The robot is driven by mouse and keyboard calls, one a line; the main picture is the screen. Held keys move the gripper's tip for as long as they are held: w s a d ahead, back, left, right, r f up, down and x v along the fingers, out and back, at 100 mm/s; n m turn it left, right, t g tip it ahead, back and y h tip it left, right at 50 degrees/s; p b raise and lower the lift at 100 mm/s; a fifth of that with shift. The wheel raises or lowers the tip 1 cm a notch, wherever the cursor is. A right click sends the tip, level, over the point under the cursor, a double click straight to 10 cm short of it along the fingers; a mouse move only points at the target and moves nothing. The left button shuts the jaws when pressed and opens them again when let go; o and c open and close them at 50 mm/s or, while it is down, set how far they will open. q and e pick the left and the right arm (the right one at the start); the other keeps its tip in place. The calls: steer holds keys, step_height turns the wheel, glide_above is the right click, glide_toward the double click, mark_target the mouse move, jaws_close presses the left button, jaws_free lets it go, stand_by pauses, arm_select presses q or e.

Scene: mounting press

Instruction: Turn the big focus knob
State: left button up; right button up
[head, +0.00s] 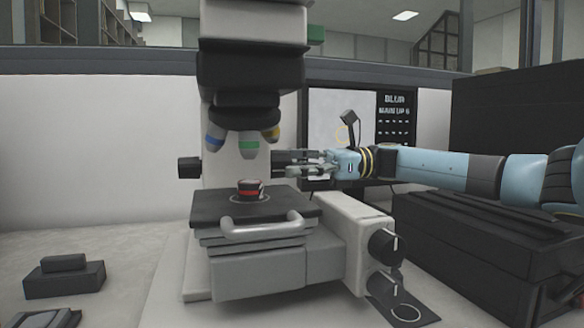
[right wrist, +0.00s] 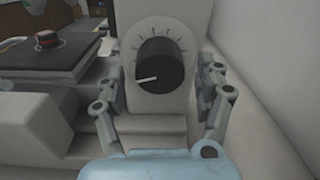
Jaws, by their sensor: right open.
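A large black round knob (right wrist: 160,66) with a white pointer line and tick marks around it sits on a light grey housing in the right wrist view. Its pointer aims to the lower left. My right gripper (head: 290,163) is open beside the microscope column (head: 222,170) in the head view. In the right wrist view its fingers stand on either side of the knob and its housing, apart from the knob. My left gripper is not in view.
The microscope stage (head: 285,208) carries a red and black sample (head: 250,189). Another black knob (head: 385,247) is on the white block at the front right, with a smaller one below. A dark case (head: 480,240) stands under my right arm. Dark blocks (head: 64,278) lie at left.

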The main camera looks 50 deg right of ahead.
steer(key=c, duration=1.2)
steer(key=shift+o, duration=0.2)
